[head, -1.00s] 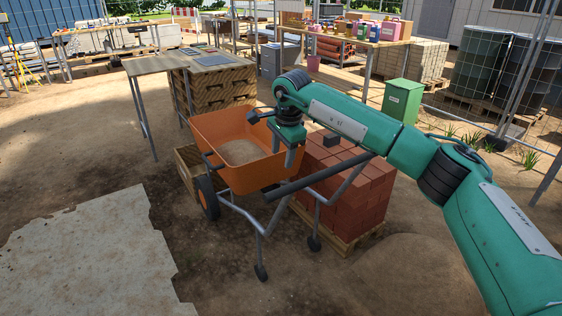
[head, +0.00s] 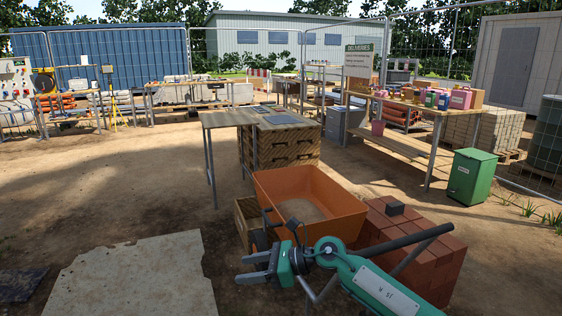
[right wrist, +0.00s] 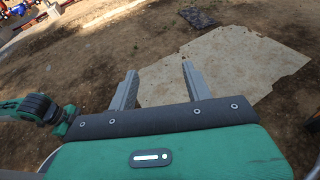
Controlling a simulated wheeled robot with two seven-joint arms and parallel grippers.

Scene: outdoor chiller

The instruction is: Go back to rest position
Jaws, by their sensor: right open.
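My right gripper (head: 242,268) reaches in from the lower right of the head view, low in front of the orange wheelbarrow (head: 345,205). Its two grey fingers are spread, with nothing between them. In the right wrist view the open fingers (right wrist: 159,70) point out over bare ground and a pale slab. A green and black arm part (right wrist: 38,108), which looks like my other arm, shows at the left of that view. My left gripper is not seen in the head view.
The wheelbarrow holds sand. A red brick stack (head: 440,265) stands at its right, partly behind my arm, with a dark block (head: 395,208) on top. A wooden table (head: 222,118) and a green bin (head: 472,177) stand behind. The pale slab (head: 135,280) lies at left; open dirt surrounds it.

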